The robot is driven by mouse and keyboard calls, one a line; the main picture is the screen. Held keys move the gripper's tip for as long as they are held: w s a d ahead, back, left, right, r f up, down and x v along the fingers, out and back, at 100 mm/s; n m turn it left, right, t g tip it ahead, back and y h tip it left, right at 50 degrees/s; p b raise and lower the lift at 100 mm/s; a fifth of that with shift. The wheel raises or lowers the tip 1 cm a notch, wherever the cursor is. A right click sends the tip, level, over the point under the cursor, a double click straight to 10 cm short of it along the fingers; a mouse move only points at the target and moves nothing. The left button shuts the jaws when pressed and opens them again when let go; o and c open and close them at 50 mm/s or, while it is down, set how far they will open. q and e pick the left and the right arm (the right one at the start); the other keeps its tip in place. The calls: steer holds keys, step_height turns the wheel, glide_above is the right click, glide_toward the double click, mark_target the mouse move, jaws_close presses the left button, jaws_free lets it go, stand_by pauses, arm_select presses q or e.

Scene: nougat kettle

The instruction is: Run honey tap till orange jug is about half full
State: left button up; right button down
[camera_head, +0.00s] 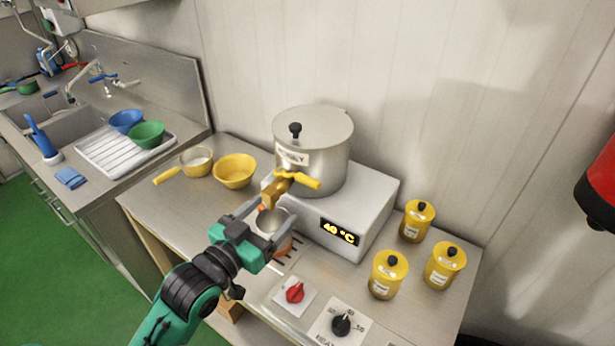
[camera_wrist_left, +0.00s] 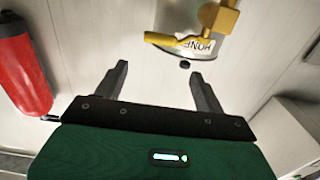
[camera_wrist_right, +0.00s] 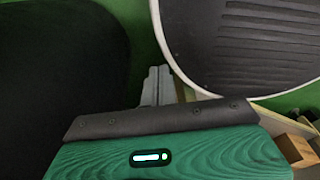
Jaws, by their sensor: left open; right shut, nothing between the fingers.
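The silver honey kettle (camera_head: 325,160), labelled HONEY, stands on a white heater box reading 40 °C. Its brass tap (camera_head: 275,192) has a yellow lever (camera_head: 300,180) lying crosswise; the tap also shows upside down in the left wrist view (camera_wrist_left: 225,20). The orange jug (camera_head: 285,247) stands under the spout, partly hidden by my left gripper; I see its grey inside but cannot tell a honey level. My left gripper (camera_head: 275,212) is open and empty, in front of the tap and above the jug. My right gripper (camera_wrist_right: 158,85) is shut and empty, away from the bench.
A yellow bowl (camera_head: 234,171) and a yellow-handled pan (camera_head: 195,161) stand left of the kettle. Several yellow lidded canisters (camera_head: 388,275) stand at the right. A red knob (camera_head: 295,292) and a black knob (camera_head: 341,325) sit on the front. A red cylinder (camera_head: 602,190) hangs far right.

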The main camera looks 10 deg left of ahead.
mark_target(306, 180)
arm_select(q)
steer(key=p+x, duration=0.4)
steer(key=x, duration=0.8)
steer(key=shift+r, duration=0.1)
steer(key=shift+w+d, duration=0.3)
steer(key=shift+w, duration=0.25)
steer(key=shift+c, duration=0.4)
steer(key=c, duration=1.3)
steer(key=shift+s, duration=0.1)
